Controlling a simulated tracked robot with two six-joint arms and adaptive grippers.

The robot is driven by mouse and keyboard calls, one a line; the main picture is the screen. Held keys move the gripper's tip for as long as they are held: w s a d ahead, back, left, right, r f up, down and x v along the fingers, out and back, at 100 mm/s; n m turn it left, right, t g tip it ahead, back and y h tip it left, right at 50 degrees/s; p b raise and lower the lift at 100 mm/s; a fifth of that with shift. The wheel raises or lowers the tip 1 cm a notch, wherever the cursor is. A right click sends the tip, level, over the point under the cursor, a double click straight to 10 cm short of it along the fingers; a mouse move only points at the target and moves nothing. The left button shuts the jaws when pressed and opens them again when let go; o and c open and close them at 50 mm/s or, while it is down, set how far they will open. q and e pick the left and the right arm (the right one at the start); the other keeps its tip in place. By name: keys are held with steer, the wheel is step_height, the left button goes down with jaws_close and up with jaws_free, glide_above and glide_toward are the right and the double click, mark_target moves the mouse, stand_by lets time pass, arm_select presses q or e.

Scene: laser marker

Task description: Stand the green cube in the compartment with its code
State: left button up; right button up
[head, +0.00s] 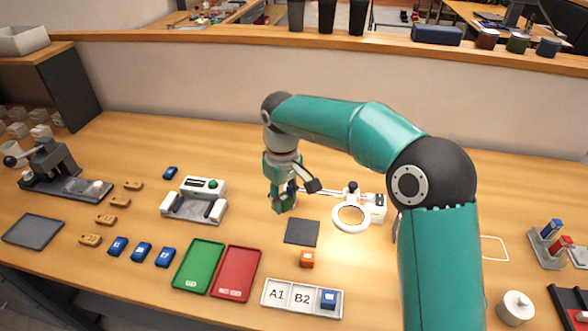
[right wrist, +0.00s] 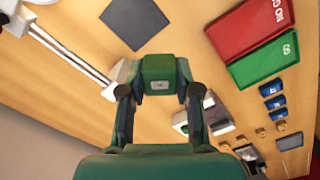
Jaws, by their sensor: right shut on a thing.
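My right gripper (head: 283,196) is above the table behind the dark square pad (head: 302,232). In the right wrist view its fingers (right wrist: 160,88) are shut on the green cube (right wrist: 159,66). A small pale label shows on the cube, too small to read. The white compartment tray (head: 265,301) lies at the front of the table. Two of its compartments show A1 and B2 and look empty. A blue cube (head: 328,297) stands in the rightmost compartment and hides its code. My left gripper is not in view.
A ring magnifier lamp (head: 335,217) stands right of the gripper. Green (head: 199,265) and red (head: 237,273) trays lie left of the compartment tray. A white device (head: 180,207) stands farther left.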

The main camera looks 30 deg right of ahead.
steer(key=s+a+f+n, duration=0.1)
steer(key=s, duration=0.1)
steer(key=s+a+f+n, duration=0.2)
steer(key=s+a+f+n+p, duration=0.1)
steer(key=s+a+n, duration=0.1)
steer(key=shift+s+f, duration=0.25)
steer(key=shift+f, duration=0.05)
steer(key=n+p, duration=0.1)
steer(key=n, duration=0.1)
glide_above(277, 294)
steer(key=shift+d+f, duration=0.35)
steer(key=shift+f, duration=0.3)
steer(key=shift+w+a+r+n, duration=0.1)
steer(key=shift+a+r+n, duration=0.15)
steer(key=shift+n, duration=0.05)
steer(key=shift+a, duration=0.15)
steer(key=shift+f, duration=0.2)
steer(key=shift+f+b, duration=1.85)
steer(key=shift+f, duration=0.4)
steer(key=shift+r, duration=0.1)
steer(key=shift+f+b, duration=0.4)
steer(key=shift+b, duration=0.05)
